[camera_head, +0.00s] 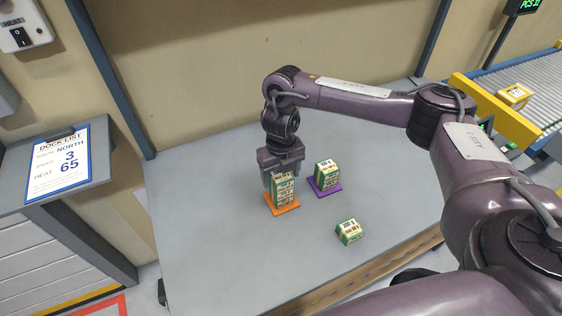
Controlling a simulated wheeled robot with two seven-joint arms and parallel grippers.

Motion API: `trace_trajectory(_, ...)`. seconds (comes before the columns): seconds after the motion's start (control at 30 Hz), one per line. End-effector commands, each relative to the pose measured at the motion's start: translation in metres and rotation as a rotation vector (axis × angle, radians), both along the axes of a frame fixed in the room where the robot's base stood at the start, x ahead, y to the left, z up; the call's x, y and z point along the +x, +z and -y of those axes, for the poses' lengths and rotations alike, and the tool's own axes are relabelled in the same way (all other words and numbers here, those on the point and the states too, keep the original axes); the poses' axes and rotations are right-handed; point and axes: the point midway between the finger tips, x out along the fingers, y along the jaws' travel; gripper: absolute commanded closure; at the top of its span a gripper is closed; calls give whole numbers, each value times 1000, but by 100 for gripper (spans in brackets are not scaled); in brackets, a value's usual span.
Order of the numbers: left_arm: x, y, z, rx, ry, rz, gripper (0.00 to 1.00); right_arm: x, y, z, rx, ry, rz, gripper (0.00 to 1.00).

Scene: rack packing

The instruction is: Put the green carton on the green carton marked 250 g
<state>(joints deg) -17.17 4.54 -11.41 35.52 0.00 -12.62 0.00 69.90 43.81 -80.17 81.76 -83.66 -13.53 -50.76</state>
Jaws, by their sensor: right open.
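A stack of green and cream cartons (284,192) stands upright on an orange mat (287,209). My right gripper (281,179) points down at the top of this stack, with its jaws open; its fingers partly hide the top carton, and I cannot tell whether they touch it. A shorter green carton stack (327,174) stands on a purple mat (313,186), to the right of the gripper. A single green carton (349,231) lies loose on the grey table, nearer the front edge. The weight labels are too small to read surely. My left gripper is out of view.
The grey table (210,230) is bare to the left of the stacks and behind them. A conveyor (525,85) at the right carries a yellow box (515,96). A dock list sign (60,163) stands on a side ledge at the left.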

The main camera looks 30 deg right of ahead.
Motion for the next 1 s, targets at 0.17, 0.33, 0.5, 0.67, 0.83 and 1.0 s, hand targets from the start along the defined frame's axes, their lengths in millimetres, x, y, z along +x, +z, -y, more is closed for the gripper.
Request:
trace_trajectory(0.17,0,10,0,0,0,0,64,2,33,1,-1,1,7,29)
trace_trajectory(0.33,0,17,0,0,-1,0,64,2,68,1,-1,2,8,29)
trace_trajectory(0.5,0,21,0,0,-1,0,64,2,97,0,-1,1,6,29)
trace_trajectory(0.67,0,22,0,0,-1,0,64,1,112,0,-1,0,3,29)
trace_trajectory(0.83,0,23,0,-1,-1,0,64,0,118,0,-1,0,1,29)
trace_trajectory(1.0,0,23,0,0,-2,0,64,0,118,0,0,0,1,29)
